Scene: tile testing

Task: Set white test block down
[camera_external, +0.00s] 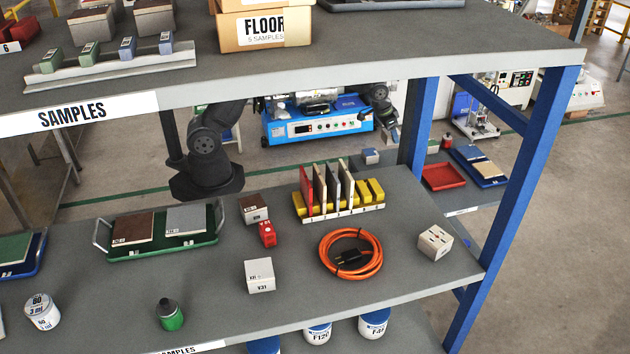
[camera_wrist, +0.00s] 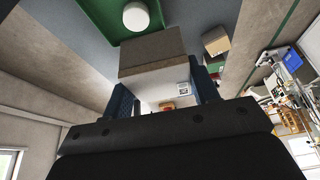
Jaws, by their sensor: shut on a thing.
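In the wrist view, my gripper (camera_wrist: 164,88) is shut on a block (camera_wrist: 152,56), with blue fingers on both sides. The block shows a broad grey-brown face and a paler side with a small printed label. In the external view, part of my arm shows behind the shelves, with its wrist end (camera_external: 381,98) near the blue machine. The fingers and held block are too small to make out surely there. A white block marked X31 (camera_external: 260,276) stands on the middle shelf, apart from my arm.
The middle shelf (camera_external: 215,295) holds a tile rack (camera_external: 338,195), an orange cable coil (camera_external: 350,256), a white cube (camera_external: 435,243), a green tray (camera_external: 163,245) and a green bottle (camera_external: 170,316). The upper shelf (camera_external: 330,60) overhangs. A blue post (camera_external: 515,210) stands at right. Bare shelf surrounds the X31 block.

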